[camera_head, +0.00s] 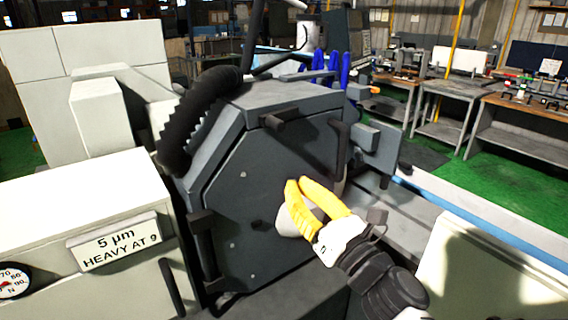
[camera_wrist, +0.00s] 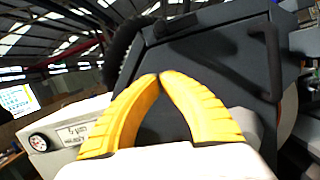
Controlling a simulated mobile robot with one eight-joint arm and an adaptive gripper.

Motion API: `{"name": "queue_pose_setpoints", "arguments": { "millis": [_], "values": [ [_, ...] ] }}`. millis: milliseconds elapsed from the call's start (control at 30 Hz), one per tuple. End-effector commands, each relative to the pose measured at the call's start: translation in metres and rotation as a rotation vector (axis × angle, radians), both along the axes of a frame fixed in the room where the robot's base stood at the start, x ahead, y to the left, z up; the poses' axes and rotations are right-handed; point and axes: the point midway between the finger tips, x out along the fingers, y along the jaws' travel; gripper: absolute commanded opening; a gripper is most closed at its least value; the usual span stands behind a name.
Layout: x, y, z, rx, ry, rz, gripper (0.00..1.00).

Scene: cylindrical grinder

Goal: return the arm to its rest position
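My gripper (camera_head: 298,181) is in front of the dark grey wheel guard of the grinder (camera_head: 262,160), near its lower right side. Its two yellow fingers bow outward and their tips come together. In the wrist view the fingertips (camera_wrist: 159,75) meet with nothing seen between them, and the dark guard (camera_wrist: 205,45) fills the space behind. A pale rounded part (camera_head: 292,219) shows behind the fingers in the head view; I cannot tell whether they touch it.
A ribbed black hose (camera_head: 190,120) curves over the guard's left. A dark handle (camera_head: 341,150) stands out on its right. A cream housing with a sign (camera_head: 118,243) and a dial (camera_head: 14,281) is at left. Workbenches (camera_head: 525,120) and green floor lie behind at right.

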Motion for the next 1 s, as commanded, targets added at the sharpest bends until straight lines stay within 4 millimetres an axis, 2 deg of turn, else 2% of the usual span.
{"name": "queue_pose_setpoints", "arguments": {
  "millis": [333,467,567,667,767,867,900,1000],
  "values": [
    [-0.001,0.0,-0.001,-0.003,-0.001,0.0,0.0],
    [-0.005,0.006,-0.008,-0.128,-0.043,0.001,0.0],
    [-0.015,0.016,-0.028,-0.405,-0.134,0.01,0.0],
    [-0.03,0.024,-0.063,-0.809,-0.27,0.048,0.0],
    [-0.047,0.019,-0.106,-1.242,-0.415,0.128,0.0],
    [-0.067,-0.002,-0.15,-1.657,-0.554,0.256,0.0],
    [-0.075,-0.015,-0.167,-1.817,-0.606,0.321,0.0],
    [-0.097,-0.055,-0.202,-2.171,-0.722,0.516,0.0]
  ]
}}
